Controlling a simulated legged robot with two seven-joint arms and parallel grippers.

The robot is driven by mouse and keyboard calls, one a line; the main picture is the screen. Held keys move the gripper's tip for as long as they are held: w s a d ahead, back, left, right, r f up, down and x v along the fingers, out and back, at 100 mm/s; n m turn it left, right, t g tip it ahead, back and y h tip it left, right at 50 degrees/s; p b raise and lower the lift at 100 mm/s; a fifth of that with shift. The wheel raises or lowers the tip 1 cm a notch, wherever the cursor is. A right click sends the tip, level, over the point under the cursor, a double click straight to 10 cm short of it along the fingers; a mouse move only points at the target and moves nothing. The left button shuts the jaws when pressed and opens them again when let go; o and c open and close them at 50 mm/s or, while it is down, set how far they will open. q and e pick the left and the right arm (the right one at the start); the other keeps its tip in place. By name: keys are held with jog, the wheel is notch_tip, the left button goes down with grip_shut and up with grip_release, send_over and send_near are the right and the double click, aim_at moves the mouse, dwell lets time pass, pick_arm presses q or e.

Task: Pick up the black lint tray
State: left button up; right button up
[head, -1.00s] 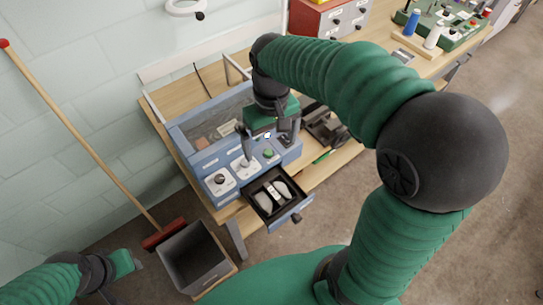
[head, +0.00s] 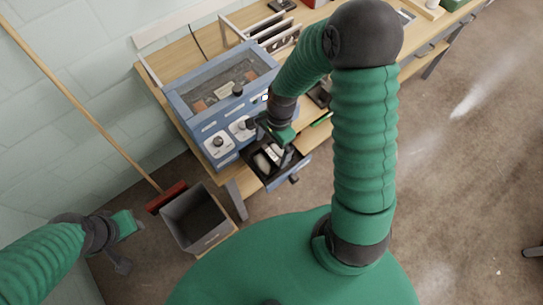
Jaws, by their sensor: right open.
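The black lint tray (head: 274,172) sits in the pulled-out drawer of the blue machine (head: 215,105), with pale objects (head: 262,161) in it. My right gripper (head: 274,147) is open and comes down over the tray. One dark finger reaches down beside the pale objects. The gripper hides part of the tray, and I cannot tell whether it touches. My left gripper (head: 124,240) hangs at the lower left, far from the tray. Only one of its fingers shows clearly.
A grey bin (head: 196,220) stands on the floor in front of the machine, left of the drawer. A broom with a red head (head: 166,198) leans on the wall. The wooden bench (head: 160,55) holds the machine. Brown floor lies open at the right.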

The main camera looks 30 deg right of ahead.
aim_at(272, 154)
notch_tip(272, 154, down, 5)
jog(key=shift+p, duration=0.4)
jog(key=shift+w+f, duration=0.15)
jog(key=shift+f, duration=0.25)
jog(key=shift+r, duration=0.15)
jog(key=c, duration=1.3)
